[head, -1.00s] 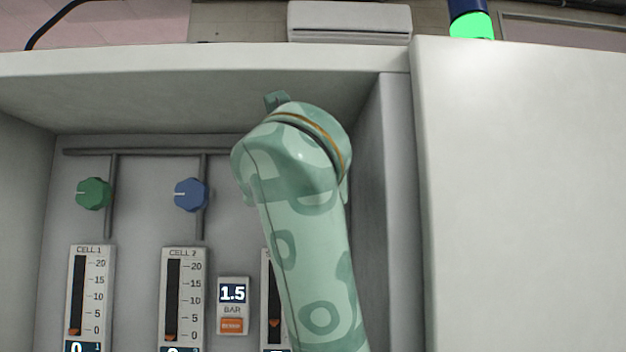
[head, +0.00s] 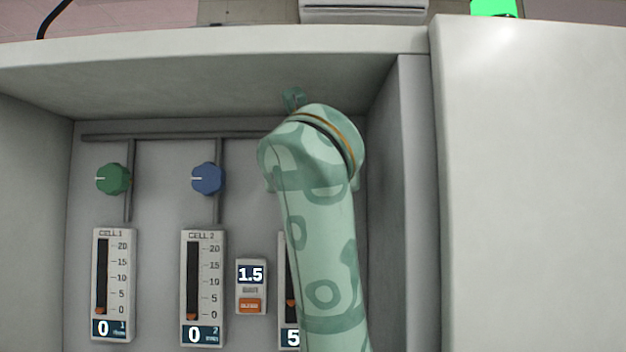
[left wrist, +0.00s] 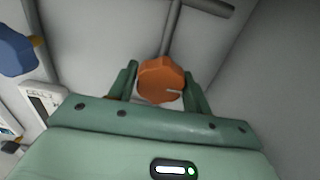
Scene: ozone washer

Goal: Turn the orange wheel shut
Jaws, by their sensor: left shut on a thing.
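The orange wheel (left wrist: 158,80) shows in the left wrist view, between the two fingers of my left gripper (left wrist: 161,76). The gripper is shut on it. The wheel's white mark points to the right in that view. In the head view my left arm covers the wheel and the fingertips. A third gauge (head: 290,335) is mostly hidden behind my arm; only a digit 5 shows on its display. My right gripper is in neither view.
A green knob (head: 113,179) and a blue knob (head: 207,178) sit left of my arm, above the CELL 1 gauge (head: 128,285) and CELL 2 gauge (head: 219,290), both reading 0. A pressure display (head: 250,275) reads 1.5. The recess's right wall (head: 402,190) is close to my arm.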

